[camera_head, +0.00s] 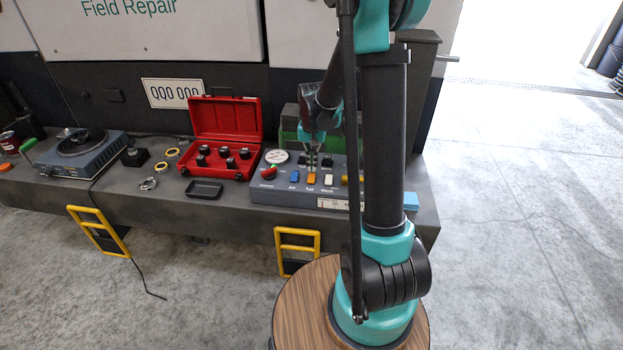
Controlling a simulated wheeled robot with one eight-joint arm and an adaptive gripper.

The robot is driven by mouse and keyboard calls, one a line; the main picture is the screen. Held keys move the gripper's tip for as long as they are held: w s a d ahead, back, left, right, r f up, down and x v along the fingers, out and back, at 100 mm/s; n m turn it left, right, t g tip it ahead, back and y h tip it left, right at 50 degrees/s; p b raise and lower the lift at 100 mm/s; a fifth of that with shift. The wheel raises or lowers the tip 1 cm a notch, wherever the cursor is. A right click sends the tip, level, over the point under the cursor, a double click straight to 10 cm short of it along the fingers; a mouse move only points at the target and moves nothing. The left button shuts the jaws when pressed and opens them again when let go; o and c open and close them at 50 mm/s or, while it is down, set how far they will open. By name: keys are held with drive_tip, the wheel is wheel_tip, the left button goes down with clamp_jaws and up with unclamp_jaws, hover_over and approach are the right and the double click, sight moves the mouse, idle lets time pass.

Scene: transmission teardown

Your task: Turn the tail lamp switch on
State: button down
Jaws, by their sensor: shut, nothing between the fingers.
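A grey control box (275,190) stands on the bench at the right. Its sloped face carries a row of coloured switches: a blue one (294,176), an orange one (311,178) and a white one (328,180). The small label under the orange switch seems to read "Tail", but it is hard to make out. Whether the switch is on or off is too small to tell.
A round gauge (277,157) and a red control (268,173) sit on the box's left side. An open red case (225,117) with black knobs and a black tray (204,189) lie to the left.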

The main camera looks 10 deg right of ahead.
sight(313, 175)
drive_tip(key=shift+f, duration=1.15)
idle(1.0)
drive_tip(key=shift+r, duration=3.5)
drive_tip(key=shift+s+d, duration=0.1)
drive_tip(key=shift+s, duration=0.2)
drive_tip(key=s+d+f+n+t, duration=0.1)
drive_tip(key=s+d+t, duration=0.1)
drive_tip(key=s, duration=0.8)
drive_tip(key=s+d+f+n+t, duration=0.1)
drive_tip(key=s+d+n+t, duration=0.1)
drive_tip(key=s, duration=0.9)
drive_tip(key=shift+s+n, duration=0.15)
drive_tip(key=shift+n, duration=0.15)
